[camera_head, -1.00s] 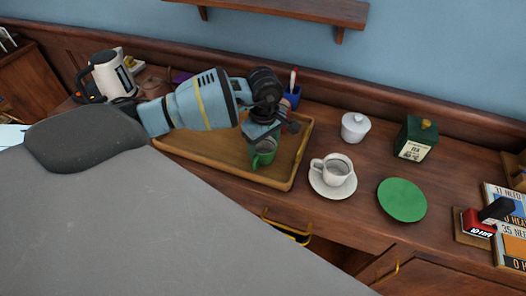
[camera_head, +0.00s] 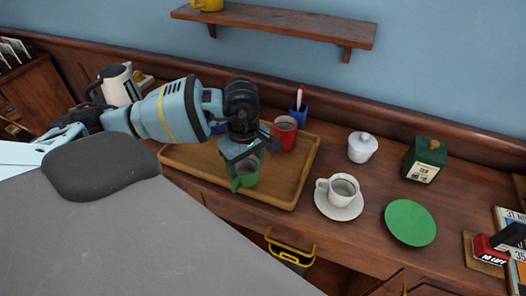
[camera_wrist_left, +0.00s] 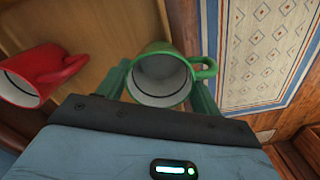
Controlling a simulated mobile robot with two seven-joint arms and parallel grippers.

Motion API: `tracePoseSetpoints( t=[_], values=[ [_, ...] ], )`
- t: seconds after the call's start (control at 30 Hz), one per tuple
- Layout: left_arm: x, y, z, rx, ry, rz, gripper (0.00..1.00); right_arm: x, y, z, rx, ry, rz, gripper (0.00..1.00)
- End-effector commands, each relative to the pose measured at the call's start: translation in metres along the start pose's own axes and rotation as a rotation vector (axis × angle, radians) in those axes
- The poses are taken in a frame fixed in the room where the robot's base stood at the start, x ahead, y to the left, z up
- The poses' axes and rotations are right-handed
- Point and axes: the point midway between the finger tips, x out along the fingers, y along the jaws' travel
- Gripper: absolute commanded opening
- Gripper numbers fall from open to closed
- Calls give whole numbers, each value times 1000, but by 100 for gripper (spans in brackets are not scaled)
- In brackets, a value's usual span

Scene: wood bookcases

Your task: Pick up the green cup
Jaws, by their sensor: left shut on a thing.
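The green cup (camera_head: 244,178) is held by my left gripper (camera_head: 246,160) over the front part of the wooden tray (camera_head: 287,201) in the head view. In the left wrist view, the green cup (camera_wrist_left: 161,78) sits between the two green fingers, its pale inside showing and its handle to the right. My left gripper (camera_wrist_left: 163,88) is shut on it. Whether the cup is clear of the tray is hard to tell. My right gripper is not in view.
A red mug (camera_head: 285,131) stands on the tray behind the gripper; it also shows in the left wrist view (camera_wrist_left: 38,75). A shelf (camera_head: 280,25) hangs above.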

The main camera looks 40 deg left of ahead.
Motion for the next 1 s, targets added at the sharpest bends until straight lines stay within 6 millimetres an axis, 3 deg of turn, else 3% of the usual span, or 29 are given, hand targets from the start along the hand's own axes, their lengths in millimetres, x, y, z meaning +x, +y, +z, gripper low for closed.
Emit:
tracePoseSetpoints(
  t=[0.2, 0.4, 0.63, 1.0],
  values=[
    [-2, -48, -4, 0, 3, -4, 39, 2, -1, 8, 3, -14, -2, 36],
    [-5, -75, -5, -1, 2, -3, 39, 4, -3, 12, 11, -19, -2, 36],
    [-8, -87, -4, 0, 0, 0, 39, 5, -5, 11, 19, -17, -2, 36],
    [-8, -88, -4, 0, 0, 0, 39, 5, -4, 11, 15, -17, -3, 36]
  ],
)
